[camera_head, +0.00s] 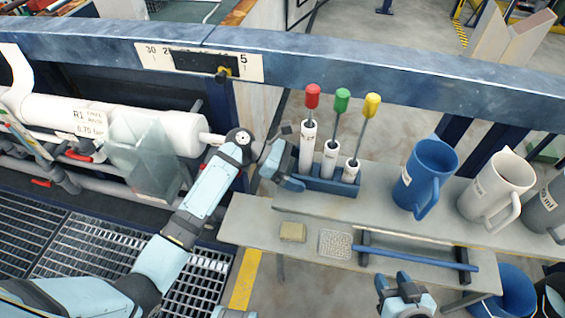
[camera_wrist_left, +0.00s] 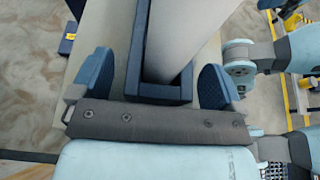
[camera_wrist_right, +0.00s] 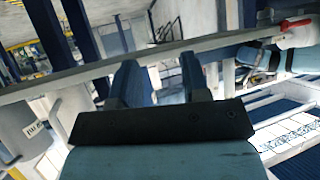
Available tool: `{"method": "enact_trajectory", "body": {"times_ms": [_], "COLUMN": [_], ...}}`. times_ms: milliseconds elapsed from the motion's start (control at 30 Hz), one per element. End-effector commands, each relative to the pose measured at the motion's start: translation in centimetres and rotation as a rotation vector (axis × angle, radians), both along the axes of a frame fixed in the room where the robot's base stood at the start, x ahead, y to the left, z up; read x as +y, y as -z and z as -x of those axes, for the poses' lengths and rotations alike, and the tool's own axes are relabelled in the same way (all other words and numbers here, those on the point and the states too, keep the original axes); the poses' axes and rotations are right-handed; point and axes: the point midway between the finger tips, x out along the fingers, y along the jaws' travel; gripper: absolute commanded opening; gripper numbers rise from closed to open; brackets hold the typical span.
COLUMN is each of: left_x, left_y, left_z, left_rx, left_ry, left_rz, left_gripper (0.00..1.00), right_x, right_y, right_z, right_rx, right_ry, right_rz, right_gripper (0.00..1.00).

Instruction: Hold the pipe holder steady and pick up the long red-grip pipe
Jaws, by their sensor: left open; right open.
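The blue pipe holder (camera_head: 330,185) stands on the grey upper shelf with three white pipes in it. The long red-grip pipe (camera_head: 307,148) is upright at its left end, tallest of the three. Shorter green-grip (camera_head: 330,155) and yellow-grip (camera_head: 351,170) pipes stand to its right. My left gripper (camera_head: 284,168) is open at the holder's left end. In the left wrist view its fingers (camera_wrist_left: 155,88) lie on either side of the holder (camera_wrist_left: 140,50), with no clear contact visible. My right gripper (camera_head: 400,282) is open and empty, low in front of the shelf; its fingers also show in the right wrist view (camera_wrist_right: 162,82).
A blue mug (camera_head: 424,178) and a white mug (camera_head: 495,190) stand right of the holder, with a grey mug at the edge. On the lower shelf lie a tan block (camera_head: 292,232), a small grid plate (camera_head: 335,244) and a blue bar (camera_head: 420,258). A blue-grey beam (camera_head: 400,72) runs behind.

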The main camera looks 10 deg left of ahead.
Motion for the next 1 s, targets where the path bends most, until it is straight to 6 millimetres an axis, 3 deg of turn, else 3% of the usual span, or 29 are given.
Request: {"method": "enact_trajectory", "body": {"times_ms": [200,467,567,733,900,967,1000], "left_x": [-1.4,-1.5,-1.5,-1.5,-1.4,-1.4,-1.4], "left_y": [0.6,0.6,0.6,0.6,0.6,0.6,0.6], "left_z": [0.0,0.0,0.0,0.0,0.0,0.0,0.0], "left_rx": [-0.001,-0.001,-0.001,-0.001,0.000,0.000,0.000], "left_ry": [-0.001,-0.001,-0.001,-0.001,-0.001,-0.001,-0.001], "left_rz": [-0.001,-0.001,-0.001,-0.001,-0.001,-0.001,-0.001], "left_gripper": [0.94,0.94,0.75,0.36,0.36,0.36,0.36], "right_x": [0.0,0.1,0.1,0.1,0.1,0.2,0.3], "right_y": [0.1,-0.1,-0.1,-0.1,-0.1,-0.2,-0.3], "right_z": [0.0,0.0,0.0,0.0,0.0,-0.1,-0.3], "right_rx": [-0.001,-0.005,-0.005,-0.006,-0.006,-0.010,-0.019], "right_ry": [0.000,-0.001,-0.001,-0.001,-0.003,-0.005,-0.008], "right_rz": [-0.003,-0.005,-0.005,-0.005,-0.005,-0.004,-0.002], "right_gripper": [0.43,0.43,0.43,0.43,0.43,0.56,0.57]}}
